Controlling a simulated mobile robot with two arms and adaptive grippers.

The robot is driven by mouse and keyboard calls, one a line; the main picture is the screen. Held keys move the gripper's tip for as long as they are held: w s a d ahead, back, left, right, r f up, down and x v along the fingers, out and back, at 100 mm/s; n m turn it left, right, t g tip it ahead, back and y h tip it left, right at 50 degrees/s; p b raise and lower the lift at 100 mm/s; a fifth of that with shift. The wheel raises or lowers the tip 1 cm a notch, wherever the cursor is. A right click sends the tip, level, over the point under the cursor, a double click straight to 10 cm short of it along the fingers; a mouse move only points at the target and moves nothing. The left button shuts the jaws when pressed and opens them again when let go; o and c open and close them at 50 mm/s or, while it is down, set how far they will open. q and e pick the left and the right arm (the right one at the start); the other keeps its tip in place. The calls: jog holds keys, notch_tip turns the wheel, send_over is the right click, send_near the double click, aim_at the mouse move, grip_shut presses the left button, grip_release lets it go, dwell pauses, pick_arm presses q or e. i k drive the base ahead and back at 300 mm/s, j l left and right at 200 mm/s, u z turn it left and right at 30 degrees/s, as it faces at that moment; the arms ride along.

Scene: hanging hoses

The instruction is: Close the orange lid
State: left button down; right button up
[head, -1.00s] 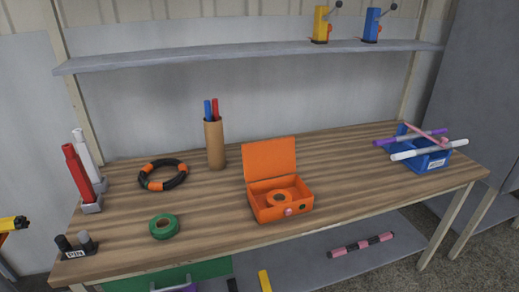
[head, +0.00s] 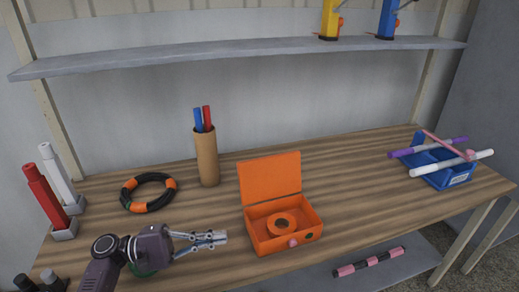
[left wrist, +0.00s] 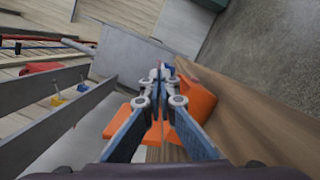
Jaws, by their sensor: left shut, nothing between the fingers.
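The orange lid (head: 270,177) stands open and roughly upright at the back edge of its orange box (head: 284,243) on the table. An orange ring lies inside the box. My left gripper (head: 222,237) is shut and empty, just left of the box and apart from it in the head view. Its fingers point right toward the box. In the left wrist view the shut fingers (left wrist: 160,72) cover part of the orange box and lid (left wrist: 197,100); which part is which is hard to tell there. My right gripper is not in view.
A green tape roll (head: 143,270) is mostly hidden behind my left gripper. A black-and-orange ring (head: 149,193) and a brown pen holder (head: 206,157) stand behind. A blue bin (head: 442,170) with pens is far right. The table between box and bin is clear.

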aim_at(265, 177)
jog(key=i, duration=0.95)
